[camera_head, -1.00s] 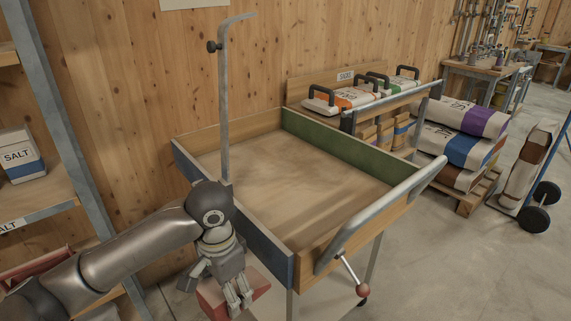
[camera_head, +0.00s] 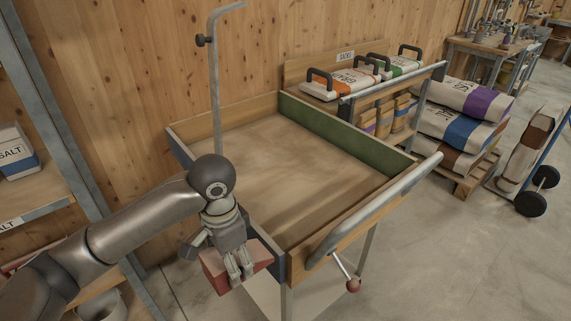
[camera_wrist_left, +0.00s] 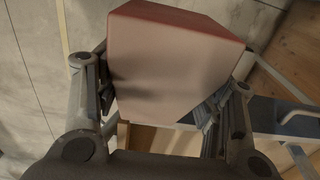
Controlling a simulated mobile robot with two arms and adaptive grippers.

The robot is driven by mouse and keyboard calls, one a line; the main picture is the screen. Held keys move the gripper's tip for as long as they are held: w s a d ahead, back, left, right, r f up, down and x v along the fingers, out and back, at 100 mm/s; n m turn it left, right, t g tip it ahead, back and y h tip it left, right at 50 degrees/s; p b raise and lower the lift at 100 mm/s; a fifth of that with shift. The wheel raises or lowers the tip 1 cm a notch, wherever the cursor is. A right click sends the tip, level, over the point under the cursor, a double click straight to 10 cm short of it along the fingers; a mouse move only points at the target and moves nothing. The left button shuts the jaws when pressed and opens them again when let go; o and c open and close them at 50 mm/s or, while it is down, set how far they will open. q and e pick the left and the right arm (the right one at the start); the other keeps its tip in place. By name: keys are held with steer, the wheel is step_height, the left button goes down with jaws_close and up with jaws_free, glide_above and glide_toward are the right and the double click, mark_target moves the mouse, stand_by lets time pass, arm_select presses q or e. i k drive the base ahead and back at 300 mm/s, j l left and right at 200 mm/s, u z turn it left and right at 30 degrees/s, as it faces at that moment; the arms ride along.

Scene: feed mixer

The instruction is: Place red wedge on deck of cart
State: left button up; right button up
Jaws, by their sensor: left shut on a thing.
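My left gripper (camera_head: 236,272) is shut on the red wedge (camera_head: 262,254). In the head view the wedge is outside the cart's near left side, in front of its wall. In the left wrist view the wedge (camera_wrist_left: 175,65) sits between the two fingers (camera_wrist_left: 160,110) and shows a pale pinkish face and a red edge. The cart (camera_head: 345,219) has a wooden bed with low walls, a green far right wall and an upright metal pole; its open bed is empty. A deck lower on the cart is partly visible below the bed (camera_head: 268,297). My right gripper is not in view.
A metal handle bar (camera_head: 385,200) runs along the cart's near right side, with a red-knobbed lever (camera_head: 352,285) below it. Stacked sacks (camera_head: 455,125) and a hand truck (camera_head: 538,180) are at the right. Floor is clear in front.

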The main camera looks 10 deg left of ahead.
mark_target(286, 178)
steer(key=i+l, duration=0.2)
steer(key=i, duration=0.2)
steer(key=i+l, duration=0.25)
steer(key=i, duration=0.2)
steer(key=i+l, duration=0.2)
steer(key=i, duration=0.2)
